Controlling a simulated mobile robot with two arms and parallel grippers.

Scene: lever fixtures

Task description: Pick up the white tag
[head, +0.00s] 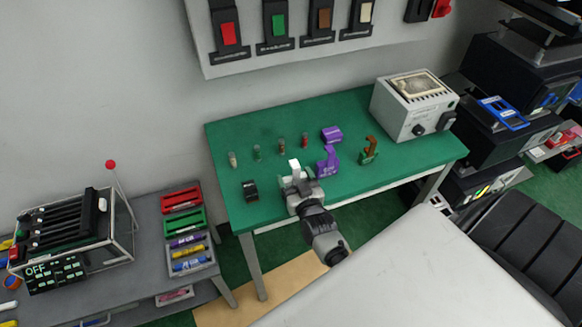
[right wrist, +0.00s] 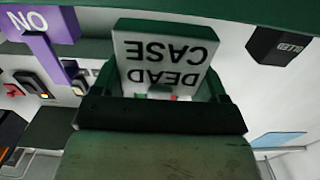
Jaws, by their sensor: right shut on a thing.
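The white tag (head: 294,167) stands up at the tip of my right gripper (head: 296,180) over the front part of the green table. In the right wrist view the white tag (right wrist: 165,60) fills the upper middle, with upside-down dark lettering that reads "DEAD CASE". My right gripper (right wrist: 160,100) is shut on it at its lower part. Whether the tag touches the table cannot be told. My left gripper is not in view.
On the green table (head: 270,120), a black tag (head: 250,190) stands left of the gripper and a purple tag (head: 327,162) close on its right. Several small vials stand behind. A grey box device (head: 412,105) stands at the back right. The table's front left is clear.

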